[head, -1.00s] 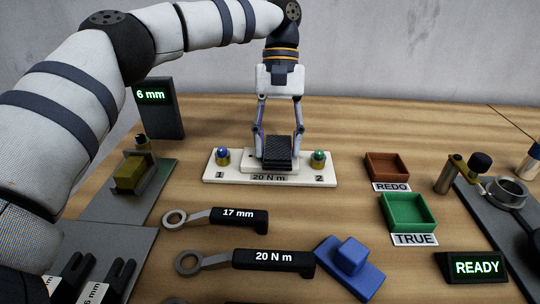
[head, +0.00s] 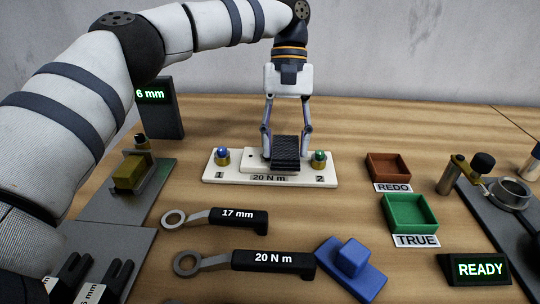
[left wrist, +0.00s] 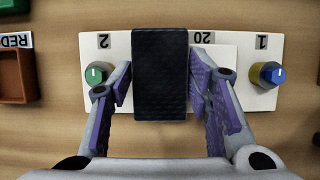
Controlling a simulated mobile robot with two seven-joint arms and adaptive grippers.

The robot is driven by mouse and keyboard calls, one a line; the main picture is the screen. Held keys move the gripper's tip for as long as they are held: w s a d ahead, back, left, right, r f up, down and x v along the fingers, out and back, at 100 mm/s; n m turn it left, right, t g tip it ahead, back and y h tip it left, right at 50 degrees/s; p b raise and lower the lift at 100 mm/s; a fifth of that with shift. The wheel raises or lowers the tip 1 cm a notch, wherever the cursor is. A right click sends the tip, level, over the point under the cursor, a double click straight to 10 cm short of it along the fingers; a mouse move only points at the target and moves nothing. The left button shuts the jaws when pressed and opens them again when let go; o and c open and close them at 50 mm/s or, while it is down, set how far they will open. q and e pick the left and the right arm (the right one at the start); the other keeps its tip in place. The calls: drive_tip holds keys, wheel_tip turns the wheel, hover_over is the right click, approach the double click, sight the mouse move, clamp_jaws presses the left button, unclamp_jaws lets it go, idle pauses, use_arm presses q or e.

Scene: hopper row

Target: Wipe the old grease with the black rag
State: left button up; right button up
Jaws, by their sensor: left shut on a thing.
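The black rag (head: 286,150) is a dark textured block over the white plate (head: 212,175), between the blue-topped post 1 (head: 222,155) and the green-topped post 2 (head: 319,157). My left gripper (head: 286,134) is shut on it from above. In the left wrist view the rag (left wrist: 160,75) sits between the two purple-padded fingers (left wrist: 160,90) and covers part of the plate and its 20 N m label. I cannot make out any old grease; the plate under the rag is hidden. My right gripper is not in view.
A red REDO tray (head: 388,156) and a green TRUE tray (head: 410,196) stand right of the plate. In front lie the 17 mm wrench (head: 238,216), the 20 N m wrench (head: 275,261) and a blue block (head: 350,272). A READY display (head: 480,268) stands front right.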

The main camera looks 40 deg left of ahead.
sight(254, 159)
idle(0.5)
use_arm(q)
drive_tip(key=shift+a, duration=0.1)
drive_tip(key=s+a, duration=0.1)
drive_tip(key=s+a+p, duration=0.1)
drive_tip(key=a, duration=0.1)
drive_tip(key=shift+r, duration=0.15)
drive_tip(key=shift+s+a, duration=0.1)
drive_tip(key=shift+a, duration=0.2)
drive_tip(key=shift+f, duration=0.2)
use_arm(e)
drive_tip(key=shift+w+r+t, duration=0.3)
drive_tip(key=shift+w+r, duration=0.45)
use_arm(q)
drive_tip(key=shift+s+a+r+p, duration=0.2)
drive_tip(key=shift+s+a+p, duration=0.2)
drive_tip(key=shift+a, duration=0.15)
drive_tip(key=shift+f, duration=0.1)
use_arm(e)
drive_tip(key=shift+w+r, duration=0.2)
